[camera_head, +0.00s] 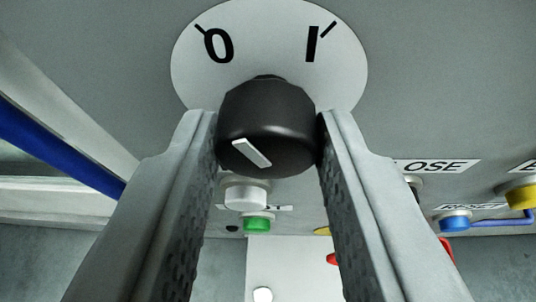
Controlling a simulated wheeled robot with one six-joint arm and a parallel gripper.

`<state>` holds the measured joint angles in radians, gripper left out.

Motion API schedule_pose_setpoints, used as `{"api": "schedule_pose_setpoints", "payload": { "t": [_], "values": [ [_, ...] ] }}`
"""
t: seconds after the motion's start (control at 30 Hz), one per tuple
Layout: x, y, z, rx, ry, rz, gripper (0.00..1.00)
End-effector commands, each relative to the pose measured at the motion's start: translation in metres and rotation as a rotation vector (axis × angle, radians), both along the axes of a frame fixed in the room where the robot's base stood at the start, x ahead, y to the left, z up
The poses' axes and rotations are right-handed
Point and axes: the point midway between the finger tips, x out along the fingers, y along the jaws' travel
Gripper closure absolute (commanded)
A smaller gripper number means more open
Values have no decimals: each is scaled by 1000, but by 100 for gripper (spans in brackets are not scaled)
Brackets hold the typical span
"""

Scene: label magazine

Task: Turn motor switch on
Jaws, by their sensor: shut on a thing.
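The motor switch is a black round knob (268,118) on a grey panel, in the upper middle of the head camera view. A white pointer line on its face slants from upper left to lower right. Behind it is a white dial plate (266,45) with a "0" mark at the left and an "I" mark at the right. The knob's line points up toward the left, on the side of the "0". My gripper (268,140) has one grey finger on each side of the knob and is shut on it.
Below the knob are a white button (245,194) and a green button (257,224). At the right are a blue button (455,222), a yellow button (521,196) and a red part (446,248). A blue bar (60,150) crosses the left side.

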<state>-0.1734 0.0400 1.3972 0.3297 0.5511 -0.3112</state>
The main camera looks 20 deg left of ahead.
Motion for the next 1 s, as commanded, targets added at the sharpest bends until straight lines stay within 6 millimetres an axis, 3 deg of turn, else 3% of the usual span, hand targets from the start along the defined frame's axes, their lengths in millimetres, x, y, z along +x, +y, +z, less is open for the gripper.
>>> {"api": "schedule_pose_setpoints", "payload": {
  "t": [1.0],
  "values": [
    [2,-5,-3,847,274,-1,92]
  ]
}}
